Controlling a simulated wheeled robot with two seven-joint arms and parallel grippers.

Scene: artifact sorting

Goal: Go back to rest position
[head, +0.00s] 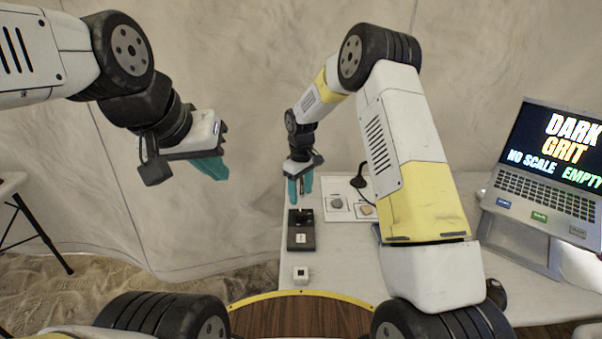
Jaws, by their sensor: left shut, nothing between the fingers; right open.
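My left gripper (212,168) hangs in the air at the left, in front of the tent wall, clear of the table. Its teal fingers are together and hold nothing. My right gripper (299,190) points down above the white table (350,262), over the far end of a small black device (301,232). Its teal fingers are apart. It looks empty, and I cannot tell its exact height above the device.
A laptop (545,170) reading "DARK GRIT, NO SCALE, EMPTY" stands on the right. A white sheet (340,207) with stone-like pieces lies beside the device.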

